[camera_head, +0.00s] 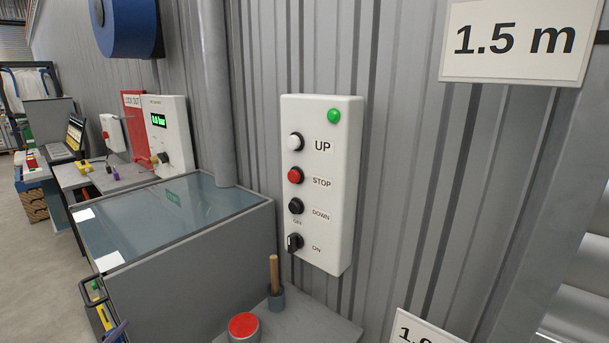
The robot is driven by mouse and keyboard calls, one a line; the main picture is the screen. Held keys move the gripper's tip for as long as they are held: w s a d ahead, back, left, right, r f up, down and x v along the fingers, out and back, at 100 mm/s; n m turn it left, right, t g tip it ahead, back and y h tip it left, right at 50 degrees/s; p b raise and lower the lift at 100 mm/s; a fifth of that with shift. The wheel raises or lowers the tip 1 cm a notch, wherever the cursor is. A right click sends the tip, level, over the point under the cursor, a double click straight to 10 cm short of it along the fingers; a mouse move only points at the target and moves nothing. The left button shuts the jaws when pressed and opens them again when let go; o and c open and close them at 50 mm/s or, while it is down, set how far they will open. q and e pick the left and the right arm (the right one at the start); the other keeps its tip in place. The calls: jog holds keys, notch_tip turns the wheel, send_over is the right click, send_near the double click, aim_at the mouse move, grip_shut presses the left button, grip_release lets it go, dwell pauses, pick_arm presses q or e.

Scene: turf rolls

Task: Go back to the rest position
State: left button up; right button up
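Neither of my grippers can be made out in the head view. A white control box (342,180) is mounted on the corrugated wall. It has a lit green lamp (334,115), a white UP button (296,142), a red STOP button (295,175), a black DOWN button (296,206) and a black OFF/ON rotary switch (295,242).
A grey cabinet with a glassy top (165,222) stands left of the box. Below the box, a grey shelf (305,325) holds a red-topped cylinder (243,326) and a wooden handle (274,273) in a holder. A workbench (125,178) lies farther back; open floor (35,270) shows at left.

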pick_arm(q)
jog(key=s+d+f+n+g+h, duration=0.1)
jog(key=s+d+f+n+g, duration=0.2)
jog(key=s+d+f+g, duration=0.35)
jog(key=s+d+f+n+g+h, duration=0.1)
jog(key=s+d+f+n+g, duration=0.3)
jog(key=s+f, duration=0.45)
notch_tip(320, 180, down, 23)
jog(key=s+m+g, duration=0.1)
jog(key=s+g, duration=0.1)
jog(key=s, duration=0.1)
jog(key=s+a+f+g, duration=0.1)
jog(key=s+a+f, duration=0.2)
jog(key=s+f, duration=1)
jog(key=shift+s+a, duration=0.15)
jog(key=shift+s, duration=1.1)
